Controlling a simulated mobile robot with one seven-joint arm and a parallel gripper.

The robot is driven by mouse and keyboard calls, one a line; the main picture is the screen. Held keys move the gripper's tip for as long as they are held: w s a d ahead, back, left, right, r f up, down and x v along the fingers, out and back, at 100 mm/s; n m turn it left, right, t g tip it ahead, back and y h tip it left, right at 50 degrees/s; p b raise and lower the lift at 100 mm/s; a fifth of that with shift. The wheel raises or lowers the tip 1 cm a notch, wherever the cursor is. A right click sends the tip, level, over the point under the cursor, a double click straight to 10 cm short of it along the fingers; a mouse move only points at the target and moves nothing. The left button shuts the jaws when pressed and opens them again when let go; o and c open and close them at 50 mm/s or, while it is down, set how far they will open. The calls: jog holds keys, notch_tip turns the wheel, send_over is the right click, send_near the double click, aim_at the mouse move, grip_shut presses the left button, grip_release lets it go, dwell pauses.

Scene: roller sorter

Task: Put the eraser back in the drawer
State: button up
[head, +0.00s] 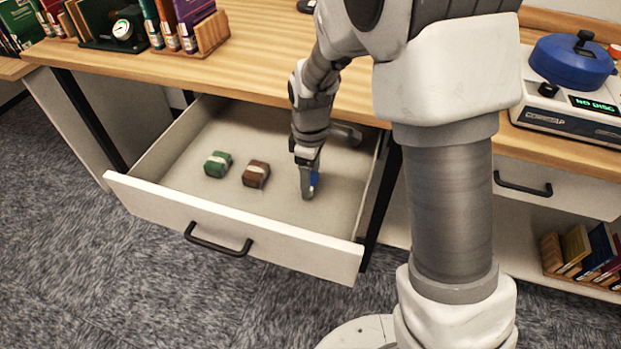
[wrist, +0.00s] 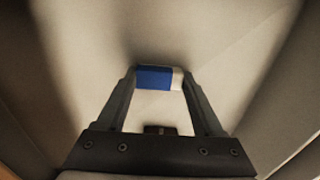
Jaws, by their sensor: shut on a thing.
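The drawer (head: 195,228) under the desk is pulled open. My gripper (head: 309,188) reaches down inside it, in its right part. The gripper is shut on a small blue eraser (head: 315,179) with a white end. In the wrist view the eraser (wrist: 153,78) lies crosswise between the two fingertips (wrist: 159,80), over the pale drawer floor. I cannot tell whether the eraser touches the floor. In the head view the fingers hide part of the eraser.
A green block (head: 217,164) and a brown block (head: 256,174), each with a pale band, lie in the drawer left of my gripper. The desk top (head: 250,67) overhangs the drawer's back. A device with a blue lid (head: 572,68) stands on the desk at right.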

jog(key=o, duration=1.3)
jog(key=shift+f, duration=0.1)
notch_tip(320, 180, up, 13)
jog(key=p, duration=0.4)
jog(key=s+d+r+m+t, duration=0.2)
jog(key=s+d+r+m, duration=0.4)
jog(key=s, duration=0.3)
jog(key=s+d+r+m+t, duration=0.3)
jog(key=s+d+r+m, duration=0.3)
jog(key=s+m, duration=0.2)
jog(key=shift+s+d+t, duration=0.2)
jog(key=shift+s+t, duration=0.1)
jog(key=shift+s, duration=0.55)
jog(key=shift+r, duration=0.15)
